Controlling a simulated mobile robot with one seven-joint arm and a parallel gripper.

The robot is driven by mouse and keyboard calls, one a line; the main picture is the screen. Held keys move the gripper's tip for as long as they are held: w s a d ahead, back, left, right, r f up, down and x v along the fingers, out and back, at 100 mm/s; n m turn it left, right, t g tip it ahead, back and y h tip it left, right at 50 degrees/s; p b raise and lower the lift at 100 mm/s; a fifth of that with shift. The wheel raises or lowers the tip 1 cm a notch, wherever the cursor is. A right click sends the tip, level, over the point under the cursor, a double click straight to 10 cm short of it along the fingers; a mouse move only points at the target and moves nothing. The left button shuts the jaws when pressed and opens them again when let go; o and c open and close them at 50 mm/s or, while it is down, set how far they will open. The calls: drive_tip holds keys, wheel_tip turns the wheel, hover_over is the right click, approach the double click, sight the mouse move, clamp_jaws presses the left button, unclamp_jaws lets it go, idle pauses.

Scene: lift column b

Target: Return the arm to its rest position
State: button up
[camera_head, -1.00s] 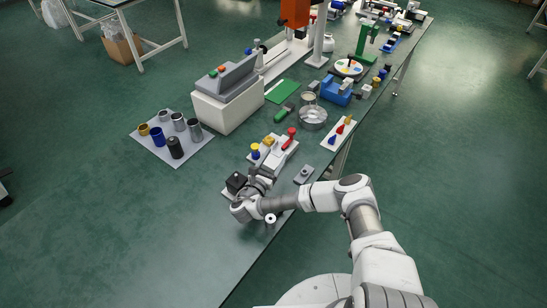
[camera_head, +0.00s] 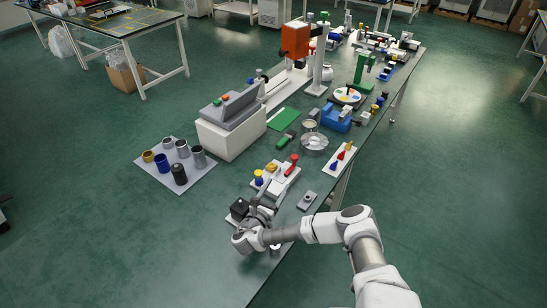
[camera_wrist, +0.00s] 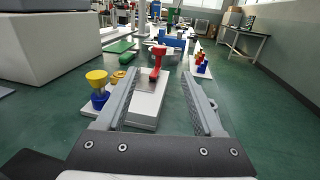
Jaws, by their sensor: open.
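My gripper (camera_wrist: 161,98) is open in the wrist view, its two fingers apart with nothing between them. Beyond the fingertips is a white block fixture (camera_wrist: 146,108) with a red-handled clamp (camera_wrist: 155,62). A yellow-topped blue knob (camera_wrist: 98,88) stands left of the left finger. In the head view my arm (camera_head: 320,229) reaches left over the table's near edge. My gripper (camera_head: 266,204) is low over the dark green table, just in front of the white fixture (camera_head: 281,180). The fingertips are small and partly hidden there.
A tray of several cups (camera_head: 207,188) lies at left. A white box with a grey console (camera_head: 231,143) stands behind it. A green mat (camera_head: 283,119), a metal bowl (camera_head: 314,141), a blue vise (camera_head: 335,118) and a white strip of coloured pieces (camera_head: 334,171) lie farther along.

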drive_tip(key=w+a+r+n+t+y, duration=0.2)
drive_tip(key=a+r+n+t+y, duration=0.3)
drive_tip(key=r, duration=0.6)
drive_tip(key=w+a+r+n+t+y, duration=0.25)
drive_tip(key=a+r+y, duration=0.4)
drive_tip(key=r, duration=0.55)
drive_tip(key=s+a+r+n+g+y, duration=0.6)
drive_tip(key=s+r+n+g+y, duration=0.35)
drive_tip(key=n, duration=0.35)
drive_tip(key=s+a+r+n+g+y, duration=0.6)
drive_tip(key=s+n+g+y, duration=0.2)
drive_tip(key=n+g+y, duration=0.45)
drive_tip(key=s+d+f+n+g+h, duration=0.1)
drive_tip(key=s+d+n+g+h, duration=0.3)
drive_tip(key=s+h, duration=0.35)
drive_tip(key=s+d+n+g+h, duration=0.2)
drive_tip(key=s+d+n+h, duration=0.1)
drive_tip(key=s+n+h, duration=0.4)
drive_tip(key=s+d+r+t+h, duration=0.1)
drive_tip(key=s+d+t+h, duration=0.1)
drive_tip(key=d, duration=0.6)
drive_tip(key=s+d+r+m+t+h, duration=0.1)
drive_tip(key=s+d+r+t+h, duration=0.1)
drive_tip(key=d+t+h, duration=0.3)
drive_tip(key=s+d+r+m+t+h, duration=0.1)
drive_tip(key=s+d+r+t+h, duration=0.1)
drive_tip(key=d, duration=1.1)
drive_tip(key=shift+s+d+t+h, duration=0.15)
drive_tip(key=shift+s+t+h, duration=0.5)
drive_tip(key=shift+s+h, duration=0.15)
